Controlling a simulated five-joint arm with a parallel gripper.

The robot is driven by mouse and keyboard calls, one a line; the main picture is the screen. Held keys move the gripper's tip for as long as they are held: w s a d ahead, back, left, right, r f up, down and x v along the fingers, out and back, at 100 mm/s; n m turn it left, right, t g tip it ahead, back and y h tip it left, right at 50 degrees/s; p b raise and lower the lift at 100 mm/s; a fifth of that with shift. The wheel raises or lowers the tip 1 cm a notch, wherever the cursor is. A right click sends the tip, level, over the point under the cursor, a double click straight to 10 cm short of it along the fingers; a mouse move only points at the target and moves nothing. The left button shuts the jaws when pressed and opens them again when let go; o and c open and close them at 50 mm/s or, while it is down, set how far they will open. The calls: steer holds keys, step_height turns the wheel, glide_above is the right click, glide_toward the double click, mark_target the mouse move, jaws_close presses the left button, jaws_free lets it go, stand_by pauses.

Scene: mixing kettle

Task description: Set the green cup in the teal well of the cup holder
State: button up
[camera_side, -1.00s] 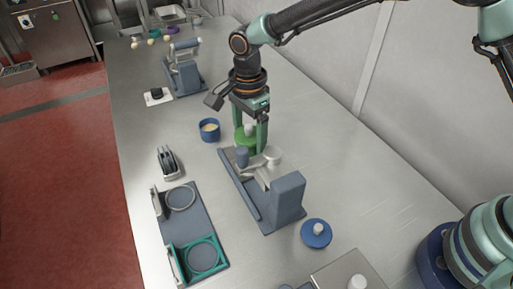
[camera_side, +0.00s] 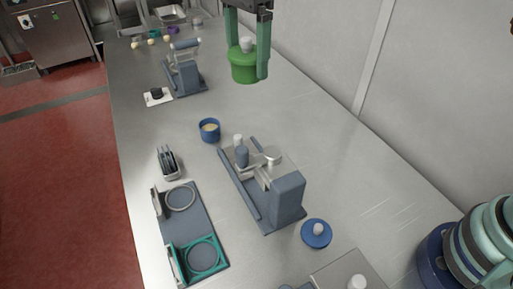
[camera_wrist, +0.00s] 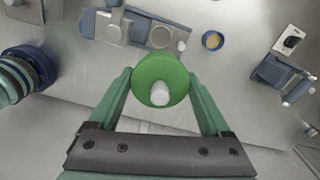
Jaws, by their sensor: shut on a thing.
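The green cup (camera_side: 243,68) is held high above the table at the top of the side view. It has a white knob on top and fills the middle of the wrist view (camera_wrist: 160,72). My gripper (camera_side: 248,62) is shut on it, one finger on each side; the fingers also show in the wrist view (camera_wrist: 160,88). The cup holder (camera_side: 190,219) lies flat at the front left of the table. Its teal well (camera_side: 221,242) is the near one, with a round ring, and looks empty. The grey well (camera_side: 181,197) is at its far end.
A blue-grey machine (camera_side: 286,201) stands right of the holder. A blue cup with pale contents (camera_side: 209,130), a grey rack (camera_side: 168,161) and a blue lid (camera_side: 316,233) stand nearby. Another machine (camera_side: 185,77) is farther back. The table's right side is largely clear.

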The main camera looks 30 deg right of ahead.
steer(key=s+a+n, duration=0.6)
steer(key=s+a, duration=1)
steer(key=a, duration=0.2)
steer(key=shift+f, duration=11.7)
steer(key=shift+f, duration=0.7)
steer(key=o, duration=1.2)
step_height(320, 180, up, 7)
